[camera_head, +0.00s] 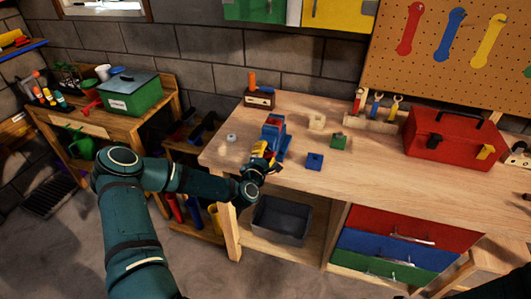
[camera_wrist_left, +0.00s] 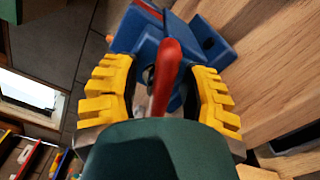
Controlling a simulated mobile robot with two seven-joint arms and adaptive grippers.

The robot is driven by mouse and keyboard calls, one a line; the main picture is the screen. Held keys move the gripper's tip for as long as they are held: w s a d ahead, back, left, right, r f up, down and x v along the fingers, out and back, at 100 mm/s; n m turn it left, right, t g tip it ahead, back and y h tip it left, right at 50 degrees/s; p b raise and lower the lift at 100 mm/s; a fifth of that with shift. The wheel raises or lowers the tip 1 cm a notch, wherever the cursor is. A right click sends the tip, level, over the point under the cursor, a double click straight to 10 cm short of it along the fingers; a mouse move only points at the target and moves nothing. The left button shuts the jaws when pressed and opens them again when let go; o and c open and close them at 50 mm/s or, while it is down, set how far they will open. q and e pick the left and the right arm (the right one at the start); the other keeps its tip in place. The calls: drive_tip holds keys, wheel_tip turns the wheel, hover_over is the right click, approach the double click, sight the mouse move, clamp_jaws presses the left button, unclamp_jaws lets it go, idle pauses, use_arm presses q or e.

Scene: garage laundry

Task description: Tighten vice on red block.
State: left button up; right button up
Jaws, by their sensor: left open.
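The blue vice (camera_head: 273,136) stands on the left end of the workbench; its blue body also shows in the left wrist view (camera_wrist_left: 215,45). A red handle (camera_wrist_left: 165,72) on the vice stands between the yellow fingers of my left gripper (camera_head: 262,158). The fingers are open, one on each side of the handle, and a gap shows beside it. A small strip of red at the top of the left wrist view (camera_wrist_left: 149,8) may be the red block; most of it is hidden. My right gripper is out of view.
On the workbench (camera_head: 370,180) lie a blue block (camera_head: 315,161), a green block (camera_head: 338,141), a beige block (camera_head: 317,121) and a grey ring (camera_head: 231,138). A red toolbox (camera_head: 440,138) stands at the right. The bench front is mostly clear.

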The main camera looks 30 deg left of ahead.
use_arm(q)
clamp_jaws()
drive_tip(key=shift+m+b, duration=0.65)
drive_tip(key=shift+m, duration=0.35)
unclamp_jaws()
drive_tip(key=shift+s, duration=0.1)
drive_tip(key=v, duration=1.1)
drive_tip(key=shift+s+d, duration=0.2)
drive_tip(key=shift+s, duration=0.2)
